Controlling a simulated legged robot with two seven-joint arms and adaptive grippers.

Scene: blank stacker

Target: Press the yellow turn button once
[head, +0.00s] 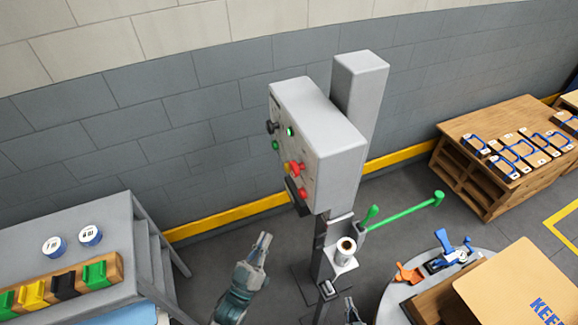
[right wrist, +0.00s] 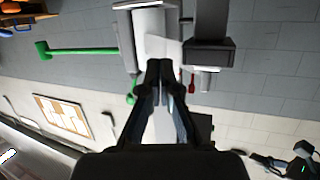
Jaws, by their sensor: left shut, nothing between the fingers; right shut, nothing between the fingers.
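A grey control box (head: 335,155) is mounted on a post in the head view, its button face turned left. A small yellow spot (head: 287,167), which looks like the yellow button, sits beside a red knob (head: 296,169); the steep angle hides its shape. My left gripper (head: 265,240) is shut and empty, pointing up, below and left of the box and apart from it. My right gripper (head: 349,302) is low at the bottom edge, below the box. In the right wrist view it is shut and empty (right wrist: 160,75).
Green buttons (head: 290,132), a black knob (head: 271,127) and a lower red button (head: 302,194) share the face. A green-handled bar (head: 405,212) extends right below the box. A grey bench (head: 70,220) stands left, a round table (head: 395,291) at lower right.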

